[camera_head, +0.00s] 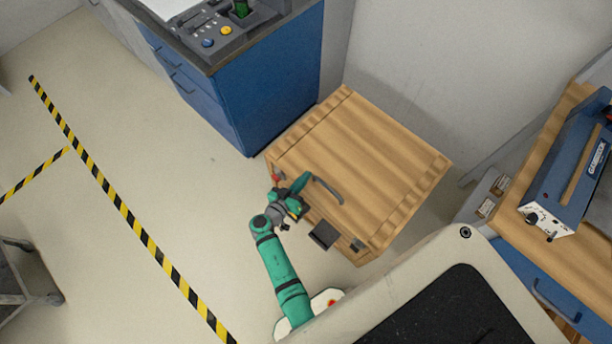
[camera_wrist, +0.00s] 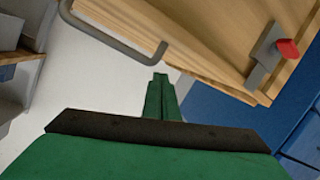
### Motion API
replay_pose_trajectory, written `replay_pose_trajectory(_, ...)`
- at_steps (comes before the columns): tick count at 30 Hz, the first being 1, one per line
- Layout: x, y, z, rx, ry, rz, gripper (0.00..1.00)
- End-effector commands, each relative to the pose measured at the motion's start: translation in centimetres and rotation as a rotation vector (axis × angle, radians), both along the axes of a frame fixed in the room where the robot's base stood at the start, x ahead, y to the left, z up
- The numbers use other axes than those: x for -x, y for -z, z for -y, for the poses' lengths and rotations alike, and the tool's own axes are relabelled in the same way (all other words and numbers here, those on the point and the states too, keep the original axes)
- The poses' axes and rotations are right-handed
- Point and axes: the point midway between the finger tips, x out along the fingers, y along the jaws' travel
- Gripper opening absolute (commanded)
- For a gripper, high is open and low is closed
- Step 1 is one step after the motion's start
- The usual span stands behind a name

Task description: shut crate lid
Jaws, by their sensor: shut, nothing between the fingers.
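The wooden crate (camera_head: 385,160) stands on the floor beside the blue cabinet, its broad planked lid facing up in the head view. I cannot tell whether the lid sits fully flush. A grey bar handle (camera_head: 328,189) is on the lid's near side; it also shows in the wrist view (camera_wrist: 112,42). A grey latch with a red tip (camera_wrist: 270,55) is near the crate's corner. My gripper (camera_head: 304,181) is at the crate's near side by the handle. In the wrist view its fingers (camera_wrist: 160,82) are together and empty, below and right of the handle, apparently apart from it.
A blue cabinet (camera_head: 270,95) with a control panel stands close behind the crate. A wooden-topped bench (camera_head: 520,225) with a blue device (camera_head: 575,165) is at the right. A wall is behind the crate. Floor with striped tape (camera_head: 120,205) is open at the left.

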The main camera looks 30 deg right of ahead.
Motion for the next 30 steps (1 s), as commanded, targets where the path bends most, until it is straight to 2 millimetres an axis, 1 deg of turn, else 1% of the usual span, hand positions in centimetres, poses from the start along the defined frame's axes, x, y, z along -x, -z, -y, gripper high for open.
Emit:
replay_pose_trajectory(1, -0.6, -1.3, -0.1, 0.009, -0.001, 0.014, 0.0)
replay_pose_trajectory(3, -1.0, -2.4, -0.4, 0.017, -0.003, 0.018, 0.0)
replay_pose_trajectory(4, -0.6, -1.7, -1.1, 0.016, -0.004, 0.012, 0.0)
replay_pose_trajectory(12, 1.1, 0.8, -5.5, 0.021, -0.005, 0.016, 0.0)
replay_pose_trajectory(15, 1.6, 1.4, -6.8, 0.021, -0.008, 0.018, 0.0)
replay_pose_trajectory(18, 1.9, 1.9, -7.7, 0.021, -0.008, 0.018, 0.0)
replay_pose_trajectory(23, 2.2, 2.2, -8.2, 0.021, -0.006, 0.021, 0.0)
replay_pose_trajectory(30, 2.3, 2.3, -8.3, 0.02, -0.005, 0.019, 0.0)
